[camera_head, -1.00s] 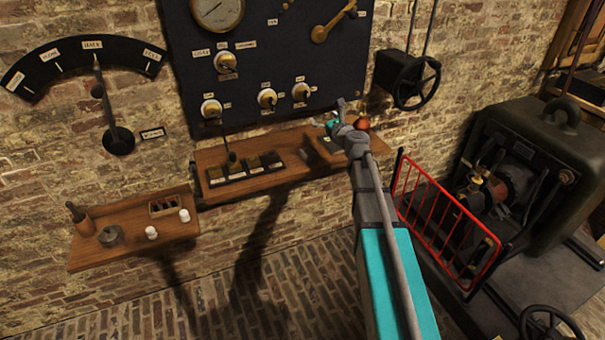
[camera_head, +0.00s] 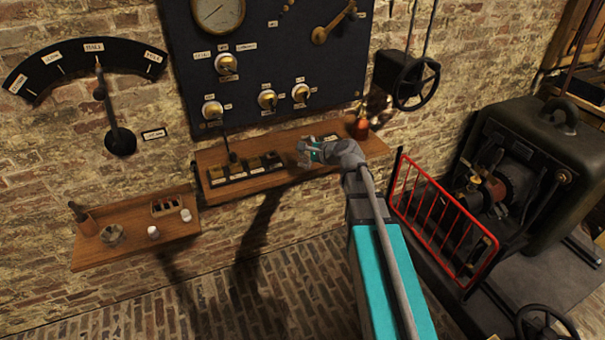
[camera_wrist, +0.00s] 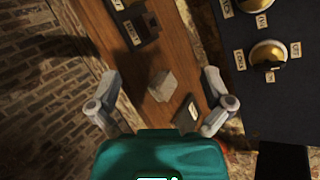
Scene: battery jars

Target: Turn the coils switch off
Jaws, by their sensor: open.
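The dark wall panel (camera_head: 290,60) carries several round brass-and-white knobs. The upper left knob (camera_head: 227,64) has a small label to its left that may read COILS, but the print is too small to be sure. Three more knobs sit in a lower row: left (camera_head: 212,110), middle (camera_head: 267,99) and right (camera_head: 301,92). My gripper (camera_head: 306,152) is open over the wooden shelf, below the panel's lower right knobs. In the wrist view my open fingers (camera_wrist: 163,98) stand either side of a small grey block (camera_wrist: 160,86) on the shelf, with nothing gripped.
The shelf (camera_head: 215,157) bears dark blocks with labels at its left and a reddish-brown bottle (camera_head: 362,130) at its right. A smaller shelf (camera_head: 95,255) is lower left. A handwheel (camera_head: 416,84), red railing (camera_head: 440,220) and machine (camera_head: 540,160) are right.

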